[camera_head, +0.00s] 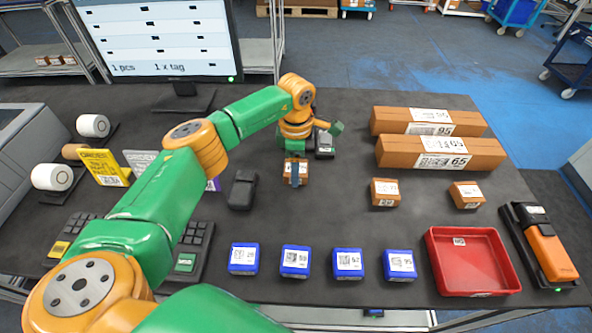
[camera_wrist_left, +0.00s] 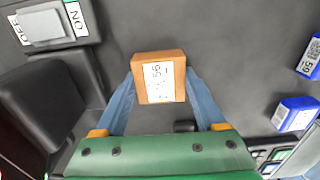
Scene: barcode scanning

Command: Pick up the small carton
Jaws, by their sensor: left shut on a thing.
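My left gripper (camera_head: 295,172) reaches over the dark table from the left in the head view. It is shut on a small brown carton (camera_head: 290,180) with a white label. In the left wrist view the carton (camera_wrist_left: 159,78) sits between the two blue-grey fingertips (camera_wrist_left: 160,88), one on each side. I cannot tell whether the carton touches the table. Two other small cartons, one in the middle right (camera_head: 384,192) and one further right (camera_head: 466,195), stand apart on the table. My right gripper is in neither view.
Long cartons (camera_head: 440,153) lie at the back right. Several blue boxes (camera_head: 296,261) stand along the front edge, beside a red tray (camera_head: 473,262). An orange scanner (camera_head: 548,250) lies far right. A black object (camera_head: 242,190) and a switch box (camera_head: 325,146) are near the gripper.

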